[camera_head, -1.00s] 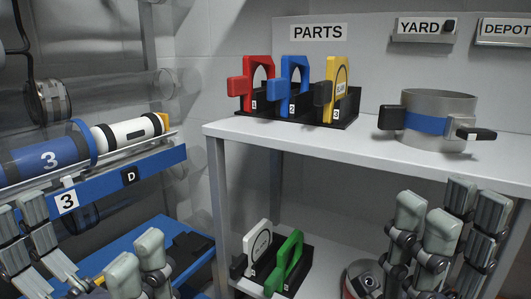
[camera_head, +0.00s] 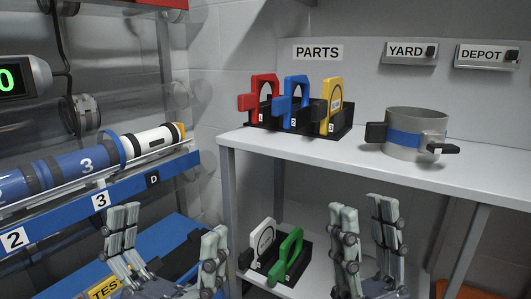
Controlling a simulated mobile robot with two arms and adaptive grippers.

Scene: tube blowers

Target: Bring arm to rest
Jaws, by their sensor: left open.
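My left gripper (camera_head: 168,226) is at the lower left, its fingers spread apart with nothing between them. It is in front of the blue lower surface beside the tube rack. My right gripper (camera_head: 364,208) is at the lower middle right, in front of the lower shelf. Its fingers point up with a clear gap between them, and no object shows in the gap. The lower parts of both arms are cut off by the bottom edge of the picture.
A white shelf (camera_head: 480,187) carries red (camera_head: 262,100), blue (camera_head: 289,104) and yellow (camera_head: 332,105) parts and a grey ring (camera_head: 416,127). White (camera_head: 264,240) and green (camera_head: 286,258) parts stand below. A blue tube (camera_head: 50,172) lies at left.

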